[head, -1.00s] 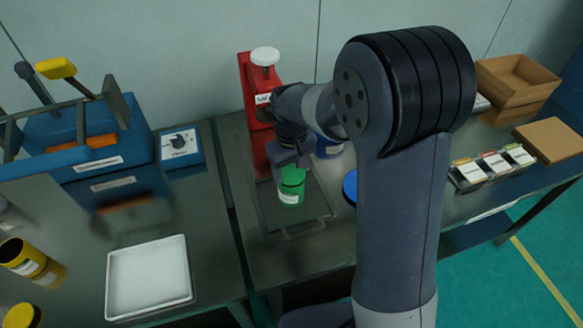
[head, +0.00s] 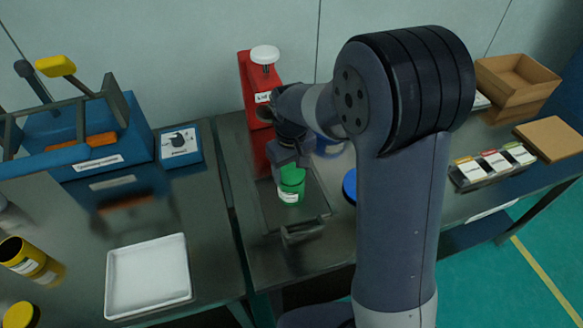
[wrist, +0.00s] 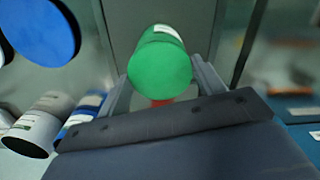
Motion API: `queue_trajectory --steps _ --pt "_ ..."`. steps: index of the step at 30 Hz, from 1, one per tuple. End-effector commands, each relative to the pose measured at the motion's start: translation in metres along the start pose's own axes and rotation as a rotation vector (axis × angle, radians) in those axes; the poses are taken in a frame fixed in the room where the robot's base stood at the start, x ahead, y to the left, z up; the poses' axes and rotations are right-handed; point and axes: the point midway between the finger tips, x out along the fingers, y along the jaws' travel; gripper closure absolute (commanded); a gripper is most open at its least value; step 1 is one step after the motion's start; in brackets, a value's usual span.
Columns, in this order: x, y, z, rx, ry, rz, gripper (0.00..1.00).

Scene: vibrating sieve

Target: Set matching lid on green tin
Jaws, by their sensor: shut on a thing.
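The green tin (head: 291,196) with a white label stands upright on a dark plate (head: 318,200) in front of the red press. Its green top, the green lid (wrist: 160,66), faces my camera in the wrist view. My gripper (head: 288,160) is above the tin in the head view. In the wrist view my gripper's fingers (wrist: 160,80) lie on both sides of the green lid, and it is shut on it. The lid appears in line with the tin, with no gap visible. Whether it is fully seated cannot be told.
The red press (head: 255,85) with a white knob stands behind the tin. A blue tin (head: 328,149) and blue lid (head: 350,186) are to the right, close to my arm. A white tray (head: 148,276), open yellow tin (head: 30,262) and yellow lid (head: 18,316) are left.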

Motion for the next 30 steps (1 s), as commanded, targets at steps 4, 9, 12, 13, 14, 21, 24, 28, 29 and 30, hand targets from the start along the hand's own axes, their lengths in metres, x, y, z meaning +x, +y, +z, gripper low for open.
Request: queue_trajectory --steps 4,9,12,13,14,21,24,28,29,30 --pt "0.0056 -0.0006 0.0031 0.000 -0.012 -0.002 0.57" --pt "0.0072 -0.0007 0.0039 0.000 -0.015 -0.003 0.57" --pt "0.0092 -0.0008 0.0044 0.000 -0.017 -0.003 0.57" --pt "0.0099 -0.0009 0.0046 0.000 -0.018 -0.003 0.57" --pt "0.0106 -0.0009 0.0047 0.000 -0.018 -0.003 0.57" --pt "0.0133 -0.0008 0.0046 0.000 -0.018 -0.003 0.57" --pt "0.0135 -0.0008 0.0046 -0.001 -0.018 -0.003 0.57" --pt "0.0137 -0.0008 0.0046 -0.001 -0.018 -0.003 0.57" --pt "0.0137 -0.0008 0.0046 -0.001 -0.018 -0.003 0.34" --pt "0.0137 -0.0008 0.0046 -0.001 -0.018 -0.003 0.31"
